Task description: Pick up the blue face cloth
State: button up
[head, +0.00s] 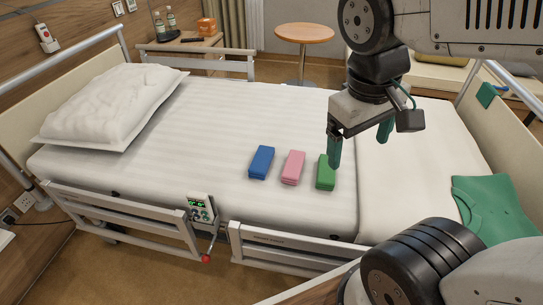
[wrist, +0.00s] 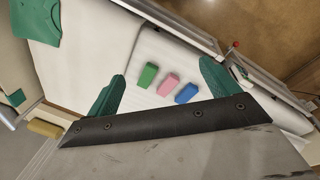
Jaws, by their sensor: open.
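The blue face cloth (head: 261,162) is a folded block lying on the white bed, leftmost of three cloths in the head view. It also shows in the wrist view (wrist: 186,93), at the right of the row. The pink cloth (head: 293,168) lies beside it, then the green cloth (head: 326,172). My gripper (head: 359,142) is open and empty, above the bed near the green cloth and to the right of the blue one. In the wrist view its two green fingers stand wide apart, with the cloths seen between them.
A white pillow (head: 110,105) lies at the bed's left end. A side rail with a control panel (head: 201,208) runs along the near edge. A green fabric (head: 492,207) lies at the right end. The mattress left of the blue cloth is clear.

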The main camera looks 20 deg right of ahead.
jog(key=w+d+f+n+g+h, duration=0.2)
jog(key=w+d+f+n+h, duration=0.3)
jog(key=w, duration=0.4)
jog(key=n+t+h, duration=0.6)
jog(key=n+t, duration=0.2)
jog(key=n, duration=0.6)
send_over(260, 165)
jog(key=s+d, duration=0.5)
jog(key=s, duration=0.3)
notch_tip(260, 165, down, 16)
jog(key=r, duration=0.1)
jog(key=w+a+f+n+t+y, duration=0.1)
jog(key=a+f+n, duration=0.1)
jog(key=f, duration=0.3)
jog(key=w+a+f+n+t+y, duration=0.1)
jog(key=a+f+n+t, duration=0.1)
jog(key=f, duration=0.3)
jog(key=w+a+f+n+t+y, duration=0.1)
jog(key=a+f+n+y, duration=0.1)
jog(key=a+f+n, duration=0.2)
jog(key=shift+w+a+f, duration=0.1)
jog(key=shift+w+f, duration=0.05)
jog(key=shift+f, duration=0.5)
jog(key=shift+a+f+n+y, duration=0.1)
jog(key=shift+f+n+y, duration=0.2)
jog(key=shift+f, duration=0.1)
jog(key=x, duration=0.7)
jog(key=shift+w+f, duration=0.2)
jog(key=shift+w, duration=0.15)
jog(key=c, duration=1.1)
